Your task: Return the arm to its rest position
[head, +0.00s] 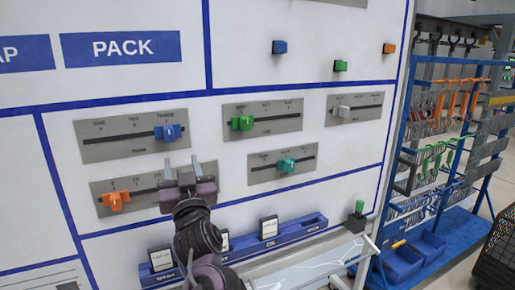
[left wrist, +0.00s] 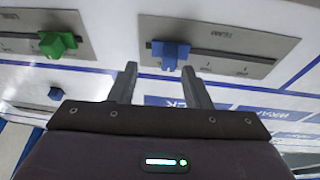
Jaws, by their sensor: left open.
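My left gripper (head: 182,167) is in front of the wall panel in the head view, over the right part of the lower-left slider plate. Its two fingers stand apart with nothing between them; they also show in the left wrist view (left wrist: 159,72). A blue slider knob (head: 170,132) is just above the fingers in the head view. My left arm rises from the bottom of the head view. My right gripper is not in view.
The panel has other knobs: green (head: 242,122), grey (head: 343,110), teal (head: 287,165) and orange (head: 117,201). A blue card rail (head: 290,229) juts out low on the panel. A blue rack (head: 408,130) with hanging hooks stands right. A dark mesh basket (head: 497,250) is lower right.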

